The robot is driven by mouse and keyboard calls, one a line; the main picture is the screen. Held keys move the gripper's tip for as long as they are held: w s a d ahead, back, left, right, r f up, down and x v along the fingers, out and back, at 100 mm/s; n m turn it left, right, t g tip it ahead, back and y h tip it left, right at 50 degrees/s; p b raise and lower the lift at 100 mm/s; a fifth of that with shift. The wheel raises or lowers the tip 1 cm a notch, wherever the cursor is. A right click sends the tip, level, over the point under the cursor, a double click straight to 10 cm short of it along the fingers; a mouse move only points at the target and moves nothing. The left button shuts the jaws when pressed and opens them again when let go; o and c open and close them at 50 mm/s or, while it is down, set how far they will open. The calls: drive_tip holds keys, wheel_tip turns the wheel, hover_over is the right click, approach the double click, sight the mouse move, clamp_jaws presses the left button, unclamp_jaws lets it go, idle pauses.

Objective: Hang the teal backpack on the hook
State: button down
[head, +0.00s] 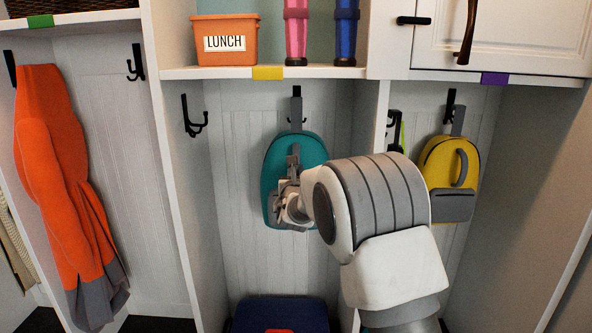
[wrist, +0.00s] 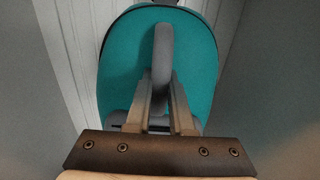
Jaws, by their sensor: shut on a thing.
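The teal backpack (head: 270,190) is upright against the back panel of the middle cubby. Its grey top loop (head: 296,112) reaches up to the black hook (head: 297,91) on that panel. The loop overlaps the hook in the picture; I cannot tell whether it is seated over it. My gripper (head: 293,163) is in front of the backpack, shut on its grey front handle. In the wrist view, the handle (wrist: 162,50) runs down between the fingers (wrist: 162,95), with the teal body behind. The hook is out of the wrist view.
A second black hook (head: 194,118) is on the cubby's left wall. A shelf (head: 230,72) above carries an orange lunch bin (head: 226,40) and boots. A yellow backpack (head: 449,170) hangs in the right cubby, an orange coat (head: 60,170) in the left. A dark blue bin (head: 280,313) sits below.

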drive_tip(key=shift+w+r, duration=0.1)
drive_tip(key=shift+w, duration=0.65)
drive_tip(key=shift+w+r+b, duration=0.1)
drive_tip(key=shift+w+b, duration=0.2)
drive_tip(key=shift+w, duration=1.05)
drive_tip(key=shift+b, duration=0.3)
drive_tip(key=shift+s+r+b, duration=0.2)
drive_tip(key=shift+s+b, duration=0.1)
drive_tip(key=shift+b, duration=0.4)
drive_tip(key=shift+f+b, duration=1.15)
drive_tip(key=shift+b, duration=1.1)
idle(0.5)
